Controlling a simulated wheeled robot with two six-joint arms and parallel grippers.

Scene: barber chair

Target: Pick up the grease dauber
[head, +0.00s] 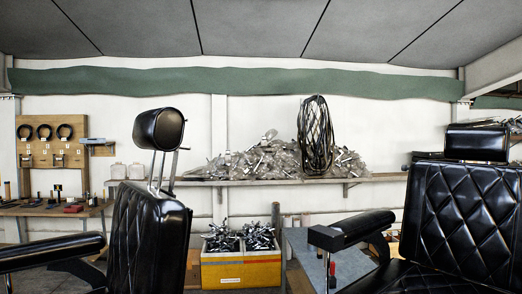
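I cannot make out a grease dauber for certain in the head view. Several small tools, too small to name, lie on the workbench (30,211) at the far left, among them a red item (74,209) and a dark upright item with a yellow top (57,192). Neither my left nor my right gripper shows in the head view.
A black barber chair (150,240) stands at left front, another (465,215) at right front. Behind them are a yellow crate (240,273) of metal parts, a blue-grey table (345,265), and a wall shelf (385,178) bearing bagged parts (265,160). A tool board (50,158) hangs left.

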